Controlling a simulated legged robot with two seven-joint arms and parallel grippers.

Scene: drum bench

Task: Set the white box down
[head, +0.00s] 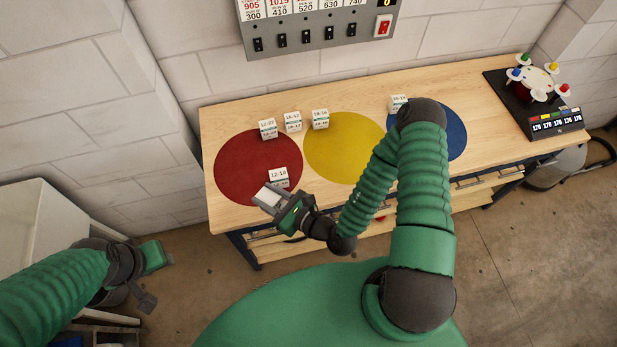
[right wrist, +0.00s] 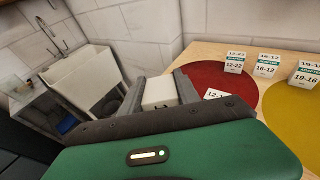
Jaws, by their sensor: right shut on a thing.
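My right gripper (head: 268,197) is shut on a white box (head: 272,193), over the front part of the red circle (head: 235,165). In the right wrist view the white box (right wrist: 160,93) sits between the two grey fingers, at the left of the red circle (right wrist: 212,78). Whether it touches the table cannot be told. Another white box marked 12-18 (head: 279,176) stands on the red circle just behind the gripper. My left gripper (head: 150,268) is low at the left, away from the table; its finger opening is not clear.
White boxes (head: 268,128), (head: 292,121), (head: 320,118) stand in a row along the back of the wooden table (head: 220,118). One more (head: 397,103) is by the blue circle (head: 455,135). The yellow circle (head: 345,150) is mostly clear.

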